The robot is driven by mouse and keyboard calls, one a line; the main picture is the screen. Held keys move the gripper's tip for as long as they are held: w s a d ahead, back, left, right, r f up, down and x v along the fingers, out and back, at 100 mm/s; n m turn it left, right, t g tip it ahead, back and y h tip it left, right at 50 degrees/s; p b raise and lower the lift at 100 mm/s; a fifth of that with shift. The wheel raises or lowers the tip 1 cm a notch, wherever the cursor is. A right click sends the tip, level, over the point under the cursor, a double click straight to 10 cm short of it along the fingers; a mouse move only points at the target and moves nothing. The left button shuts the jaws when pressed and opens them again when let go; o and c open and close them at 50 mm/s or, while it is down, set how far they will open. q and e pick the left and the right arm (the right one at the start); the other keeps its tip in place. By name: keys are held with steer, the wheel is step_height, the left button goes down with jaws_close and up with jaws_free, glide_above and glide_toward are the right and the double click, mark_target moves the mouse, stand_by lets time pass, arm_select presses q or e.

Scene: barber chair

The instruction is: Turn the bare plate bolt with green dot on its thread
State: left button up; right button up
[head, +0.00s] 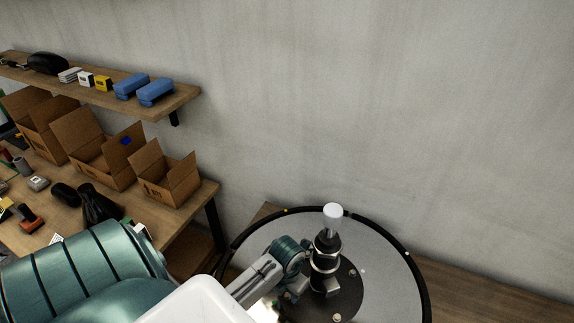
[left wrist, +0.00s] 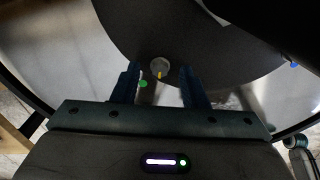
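A dark round plate (head: 348,300) lies on a grey disc with a black rim. In the left wrist view, a round, pale bolt (left wrist: 160,66) with a small yellow mark sits near the edge of the dark plate (left wrist: 205,45). A green dot (left wrist: 143,84) shows just beside it, close to the left finger. My left gripper (left wrist: 160,82) is open and points down, its fingers on either side of the bolt in the picture; contact cannot be told. My right gripper is not in view.
Other bolts (head: 352,272) stand on the plate. A blue dot (left wrist: 294,65) marks the disc near its rim (head: 425,285). At left, a bench holds open cardboard boxes (head: 170,180) under a wooden shelf (head: 150,105). A bare wall stands behind.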

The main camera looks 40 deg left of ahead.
mark_target(287, 294)
arm_select(q)
step_height(287, 294, up, 7)
steer(key=shift+f+b, duration=0.1)
steer(key=shift+b, duration=0.85)
steer(key=shift+r+p, duration=0.9)
steer(key=shift+r, duration=1.15)
